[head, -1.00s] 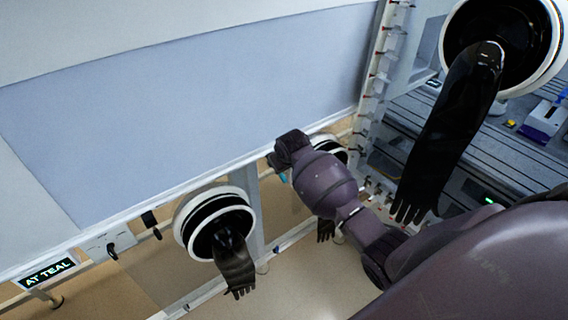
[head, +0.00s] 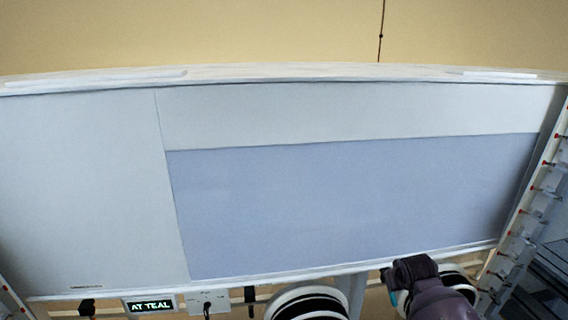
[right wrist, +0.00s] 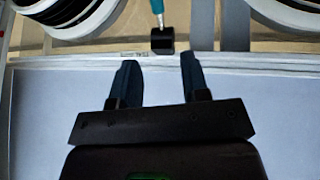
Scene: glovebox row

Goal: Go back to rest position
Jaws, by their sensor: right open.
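My right gripper (right wrist: 160,78) shows in the right wrist view with its two dark fingers apart and nothing between them. In the head view my right arm reaches up from the bottom right, close to the lower edge of the glovebox front (head: 350,205). Its fingers cannot be made out there. A small teal bit (head: 393,298) shows beside that arm. My left gripper is in neither view.
White-ringed glove ports (head: 305,303) line the bottom of the head view, one partly behind my right arm. A rail with red-tipped pegs (head: 530,215) stands at right.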

